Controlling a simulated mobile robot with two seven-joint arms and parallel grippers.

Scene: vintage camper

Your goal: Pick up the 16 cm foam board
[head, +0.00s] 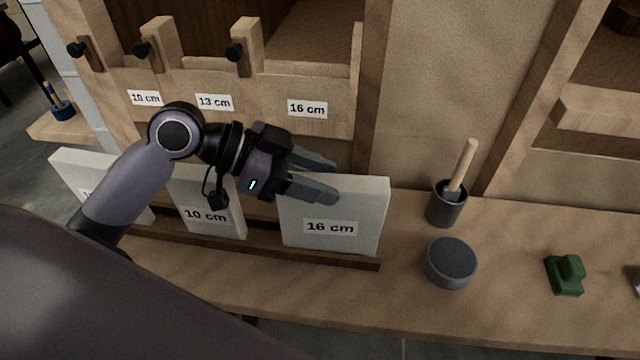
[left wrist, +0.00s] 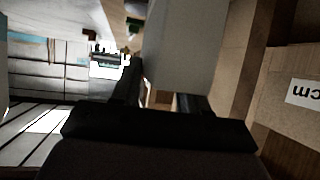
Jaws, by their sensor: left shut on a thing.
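The 16 cm foam board (head: 352,245) is a pale upright slab with a "16 cm" label, standing in the wooden rack (head: 330,258) on the bench. My left gripper (head: 332,178) is at its top edge, with one finger in front of the board and the other behind it. It is shut on the board. In the left wrist view the pale board (left wrist: 185,50) runs up from between the two dark fingers. The 10 cm foam board (head: 212,220) stands to its left in the rack. My right gripper is not in view.
Another pale board (head: 75,165) stands at the rack's left end, partly behind my arm. Right of the rack are a dark cup (head: 446,208) with a wooden-handled tool, a round grey tin (head: 450,265) and a green block (head: 566,276). Wooden slots labelled 10, 13 and 16 cm (head: 307,108) rise behind.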

